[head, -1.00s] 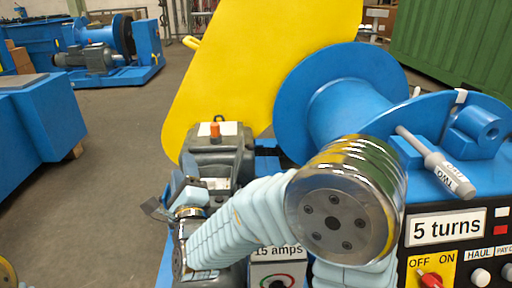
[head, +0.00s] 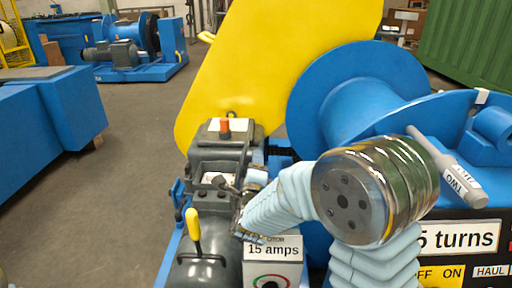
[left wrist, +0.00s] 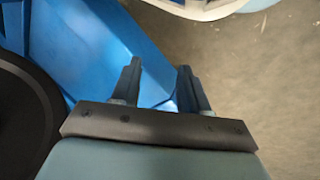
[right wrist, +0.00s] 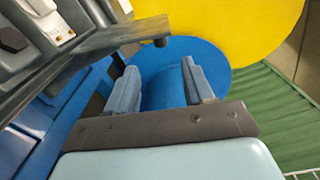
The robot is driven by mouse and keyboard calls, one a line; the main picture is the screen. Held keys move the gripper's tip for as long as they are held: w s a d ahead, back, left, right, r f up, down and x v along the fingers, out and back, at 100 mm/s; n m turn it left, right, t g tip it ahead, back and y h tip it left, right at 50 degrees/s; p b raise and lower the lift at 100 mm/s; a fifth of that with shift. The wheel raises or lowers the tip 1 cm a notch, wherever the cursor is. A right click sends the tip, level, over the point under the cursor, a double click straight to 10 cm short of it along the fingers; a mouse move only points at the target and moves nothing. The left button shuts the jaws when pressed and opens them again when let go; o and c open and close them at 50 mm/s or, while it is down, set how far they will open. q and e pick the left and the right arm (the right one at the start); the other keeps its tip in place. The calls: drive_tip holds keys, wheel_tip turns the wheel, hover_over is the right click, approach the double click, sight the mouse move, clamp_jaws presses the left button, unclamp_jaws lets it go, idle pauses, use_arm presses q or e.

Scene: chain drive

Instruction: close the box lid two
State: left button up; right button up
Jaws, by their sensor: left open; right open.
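A dark grey motor box (head: 222,150) stands below the yellow guard in the head view, with pale labelled faces and an orange knob on top. In the right wrist view a dark grey box (right wrist: 14,38) with a white inside shows at upper left. A dark plate (right wrist: 100,45), perhaps its lid, runs beside it. I cannot tell which lid is number two. My right gripper (head: 243,212) is beside the motor, mostly hidden by its wrist. Its fingers (right wrist: 158,80) are apart and empty. My left gripper (left wrist: 158,85) is open and empty above blue metal and floor; the head view does not show it.
The yellow guard (head: 270,70) and blue drum (head: 350,95) stand behind. A yellow-handled lever (head: 193,225) rises beside the motor. A 15 amps panel (head: 272,250) and a 5 turns panel (head: 460,238) are in front. Open floor (head: 110,190) lies left.

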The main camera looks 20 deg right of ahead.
sight(256, 145)
drive_tip(key=p+x, duration=0.1)
drive_tip(key=x, duration=1)
drive_tip(key=shift+c, duration=0.3)
clamp_jaws()
